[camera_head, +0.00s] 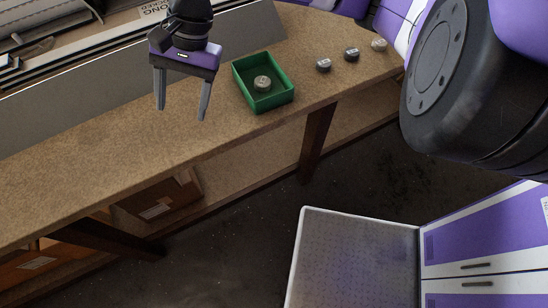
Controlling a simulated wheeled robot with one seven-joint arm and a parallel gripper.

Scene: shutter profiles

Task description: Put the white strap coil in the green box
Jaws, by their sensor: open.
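The green box (275,103) is an open tray on the brown bench top. A small pale coil (262,83) lies inside it, near the middle of its floor; it looks whitish, though its exact colour is hard to tell. My gripper (182,113) is left of the box, over the bench, pointing down. Its two fingers are spread apart with nothing between them.
Right of the box, a grey coil (323,65), a darker coil (351,54) and a pale beige coil (379,44) lie in a row. Long profiles (60,75) and a grey panel (110,102) line the back. The bench (100,180) is clear at front left.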

